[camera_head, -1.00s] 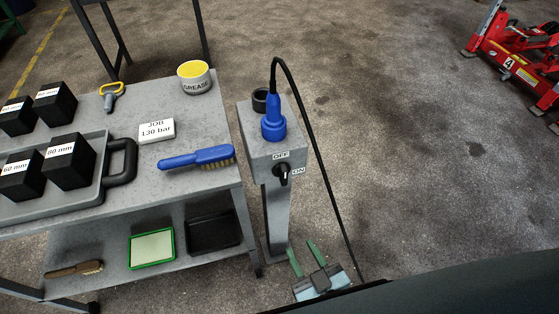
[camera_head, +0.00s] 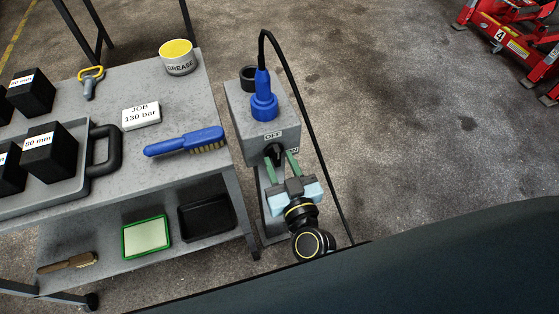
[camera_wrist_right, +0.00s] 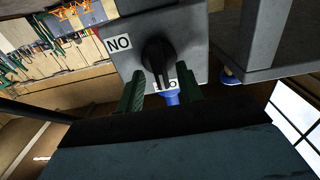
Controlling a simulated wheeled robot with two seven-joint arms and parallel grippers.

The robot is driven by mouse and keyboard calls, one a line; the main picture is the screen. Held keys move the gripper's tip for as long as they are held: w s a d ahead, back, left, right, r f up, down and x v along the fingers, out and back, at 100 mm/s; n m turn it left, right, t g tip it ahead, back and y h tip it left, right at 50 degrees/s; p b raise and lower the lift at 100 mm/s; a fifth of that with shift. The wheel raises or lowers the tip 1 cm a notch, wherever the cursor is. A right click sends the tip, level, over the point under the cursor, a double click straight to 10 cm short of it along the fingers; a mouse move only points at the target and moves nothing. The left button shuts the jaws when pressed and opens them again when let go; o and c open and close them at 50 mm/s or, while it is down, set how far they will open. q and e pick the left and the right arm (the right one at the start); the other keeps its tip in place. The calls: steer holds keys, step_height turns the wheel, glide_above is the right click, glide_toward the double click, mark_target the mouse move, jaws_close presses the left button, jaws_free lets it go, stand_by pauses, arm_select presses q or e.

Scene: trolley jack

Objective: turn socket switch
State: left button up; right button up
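The grey socket post (camera_head: 232,105) carries a black rotary switch (camera_head: 274,151) on its front face, with an OFF label above it and an ON label to its right. A blue plug (camera_head: 263,100) with a black cable sits in its top. My right gripper (camera_head: 281,165) is open, its two green fingers just in front of the switch. In the right wrist view the switch knob (camera_wrist_right: 157,57) lies ahead of and between the fingertips (camera_wrist_right: 161,84), with no clear contact. One label there is partly hidden. My left gripper is not in view.
A grey trolley (camera_head: 190,95) stands close to the post's left, bearing a blue brush (camera_head: 186,141), a grease tin (camera_head: 177,57) and black blocks. The cable (camera_head: 318,150) hangs right of my gripper. A red jack (camera_head: 510,45) stands far right; floor between is clear.

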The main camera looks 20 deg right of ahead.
steer(key=shift+w, duration=0.55)
jaws_close()
